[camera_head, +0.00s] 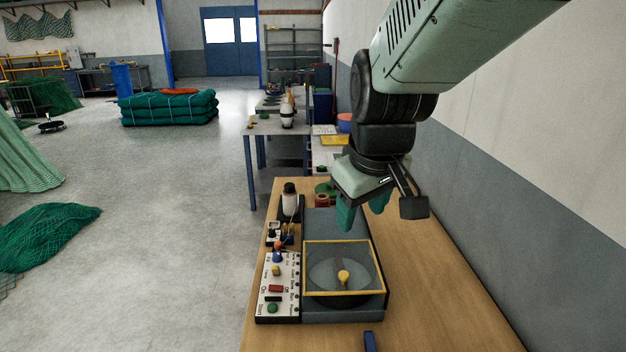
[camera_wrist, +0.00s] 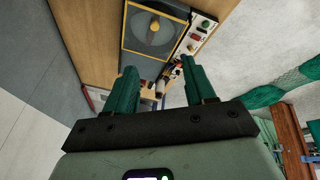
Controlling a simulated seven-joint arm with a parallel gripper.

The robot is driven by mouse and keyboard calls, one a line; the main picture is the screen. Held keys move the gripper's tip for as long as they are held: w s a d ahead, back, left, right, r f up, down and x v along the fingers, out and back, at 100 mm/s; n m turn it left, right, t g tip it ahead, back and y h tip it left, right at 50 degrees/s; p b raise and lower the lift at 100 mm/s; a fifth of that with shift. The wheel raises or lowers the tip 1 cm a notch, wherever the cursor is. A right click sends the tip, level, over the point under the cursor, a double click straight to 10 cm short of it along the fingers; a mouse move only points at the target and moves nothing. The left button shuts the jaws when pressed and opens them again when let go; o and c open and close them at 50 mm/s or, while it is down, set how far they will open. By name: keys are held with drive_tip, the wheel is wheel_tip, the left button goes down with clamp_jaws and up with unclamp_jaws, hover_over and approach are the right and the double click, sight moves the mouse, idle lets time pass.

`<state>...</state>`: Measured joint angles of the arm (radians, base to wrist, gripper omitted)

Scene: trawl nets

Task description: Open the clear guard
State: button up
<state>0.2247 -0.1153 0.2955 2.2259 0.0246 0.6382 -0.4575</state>
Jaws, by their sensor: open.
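The clear guard (camera_head: 356,259) is a see-through panel with a yellow frame. It lies flat and closed over a dark round disc on the grey machine (camera_head: 321,226). A yellow knob (camera_head: 343,277) shows at the middle of the guard. The guard also shows at the top of the wrist view (camera_wrist: 138,51). My gripper (camera_head: 361,217) is above the back part of the machine, apart from the guard, with its green fingers pointing down. In the wrist view (camera_wrist: 157,80) the two fingers are spread with nothing held between them.
A white control panel (camera_head: 263,297) with buttons and knobs runs along the machine's left side. A white bottle with a black cap (camera_head: 290,199) stands behind it. The wooden bench (camera_head: 445,317) is clear on the right, with the wall beyond. A blue object (camera_head: 369,341) lies at the front.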

sight(345, 274)
drive_tip(key=w+f+n+y, duration=0.1)
drive_tip(key=w+f, duration=0.3)
drive_tip(key=f, duration=0.5)
drive_tip(key=w+f+n+y, duration=0.1)
drive_tip(key=w+f, duration=0.4)
drive_tip(key=f, duration=0.4)
drive_tip(key=w+d+f+n+g+y, duration=0.1)
drive_tip(key=w+f, duration=0.4)
drive_tip(key=f, duration=0.3)
drive_tip(key=shift+w+f, duration=0.1)
drive_tip(key=shift+f, duration=0.3)
drive_tip(key=shift+c, duration=0.5)
clamp_jaws()
